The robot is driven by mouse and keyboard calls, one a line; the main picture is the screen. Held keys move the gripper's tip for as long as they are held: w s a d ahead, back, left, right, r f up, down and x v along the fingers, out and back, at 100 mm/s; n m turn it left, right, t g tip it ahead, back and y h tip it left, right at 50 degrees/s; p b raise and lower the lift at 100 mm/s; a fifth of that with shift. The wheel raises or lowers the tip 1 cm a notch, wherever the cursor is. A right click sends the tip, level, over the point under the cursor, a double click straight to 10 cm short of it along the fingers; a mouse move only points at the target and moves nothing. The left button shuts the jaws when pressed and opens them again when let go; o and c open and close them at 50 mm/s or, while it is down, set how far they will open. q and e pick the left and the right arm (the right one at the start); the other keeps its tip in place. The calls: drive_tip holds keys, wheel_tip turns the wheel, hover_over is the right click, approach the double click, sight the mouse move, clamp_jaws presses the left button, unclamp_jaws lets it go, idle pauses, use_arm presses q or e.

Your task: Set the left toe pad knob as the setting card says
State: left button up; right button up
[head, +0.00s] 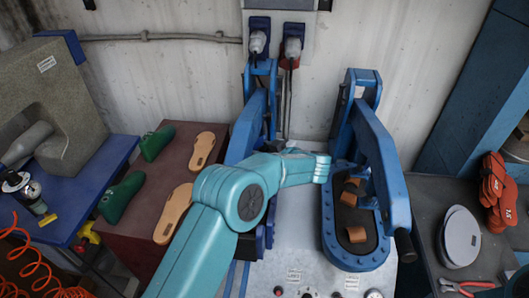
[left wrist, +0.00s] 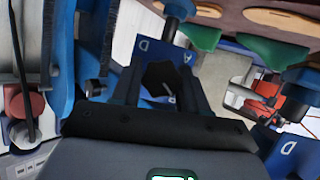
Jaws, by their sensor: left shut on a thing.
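In the left wrist view, my left gripper (left wrist: 163,80) has its two fingers on either side of a dark, lobed knob (left wrist: 165,76) and is shut on it. The knob sits in front of a blue plate (left wrist: 146,50) with the letters D and A by it; its pointer cannot be made out. In the head view, my teal left arm crosses the left blue press (head: 257,115) and hides the knob and most of the gripper. Small white cards (head: 294,275) lie on the grey base; their print is too small to read. My right gripper is out of view.
The right blue press (head: 381,165) holds brown blocks (head: 356,234) on its oval bed. Green lasts (head: 121,197) and tan insoles (head: 173,214) lie on the brown table at left.

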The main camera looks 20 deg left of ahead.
use_arm(q)
drive_tip(key=shift+a, duration=0.1)
drive_tip(key=o, duration=0.9)
drive_tip(key=shift+o, duration=0.3)
drive_tip(key=b+v, duration=0.2)
drive_tip(key=v, duration=1)
drive_tip(key=shift+w, duration=0.1)
